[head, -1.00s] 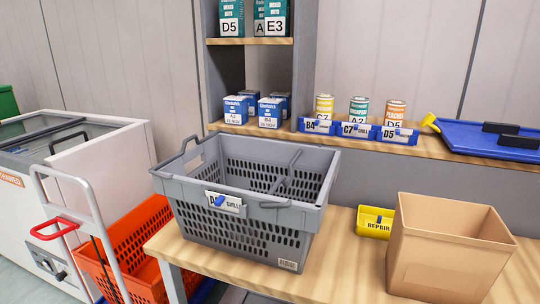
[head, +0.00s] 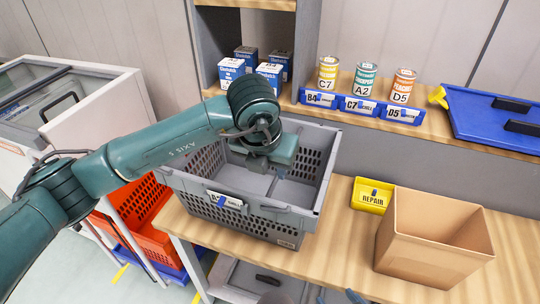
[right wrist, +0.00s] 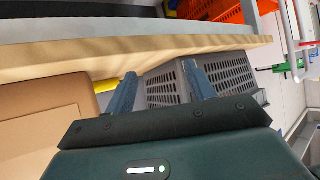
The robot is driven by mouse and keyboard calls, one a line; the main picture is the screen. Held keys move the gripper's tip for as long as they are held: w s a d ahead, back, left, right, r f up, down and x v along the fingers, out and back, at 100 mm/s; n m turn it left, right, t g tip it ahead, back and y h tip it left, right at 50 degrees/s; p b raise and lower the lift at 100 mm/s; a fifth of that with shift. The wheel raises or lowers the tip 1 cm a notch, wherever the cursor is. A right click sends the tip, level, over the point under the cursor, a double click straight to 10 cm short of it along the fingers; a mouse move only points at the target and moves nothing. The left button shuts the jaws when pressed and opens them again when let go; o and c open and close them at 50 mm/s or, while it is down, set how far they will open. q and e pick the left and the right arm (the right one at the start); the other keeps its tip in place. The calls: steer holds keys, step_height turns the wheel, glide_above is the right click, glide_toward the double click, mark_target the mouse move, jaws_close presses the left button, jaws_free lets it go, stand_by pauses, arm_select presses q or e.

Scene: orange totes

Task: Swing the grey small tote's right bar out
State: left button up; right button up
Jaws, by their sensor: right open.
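The grey small tote (head: 255,222) stands upright on the wooden bench, with a white label on its front wall. In the right wrist view my right gripper (right wrist: 161,75) is open and empty. The tote (right wrist: 228,75) shows beyond its fingers, below the bench edge in that picture.
An open cardboard box (head: 425,250) and a yellow REPAIR bin (head: 372,196) stand right of the tote. Blue bins (head: 360,106) with cans above them and a blue lid (head: 490,125) are on the shelf behind. An orange basket (head: 150,215) is left of the bench.

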mark_target(274, 183)
arm_select(q)
steer(key=b+x, duration=0.2)
steer(key=x, duration=0.3)
steer(key=shift+s, duration=0.15)
steer(key=shift+w+d+f+b, duration=0.15)
steer(key=shift+w+f+b, duration=0.15)
steer(key=shift+f, duration=0.4)
arm_select(e)
steer(key=shift+w+a+f+y, duration=0.1)
steer(key=shift+a+f+y, duration=0.25)
steer(key=shift+a, duration=0.15)
arm_select(q)
steer(key=shift+c, duration=0.2)
steer(key=c, duration=0.6)
steer(key=shift+r+p, duration=0.35)
steer(key=shift+r, duration=0.6)
arm_select(e)
steer(key=shift+r, duration=0.35)
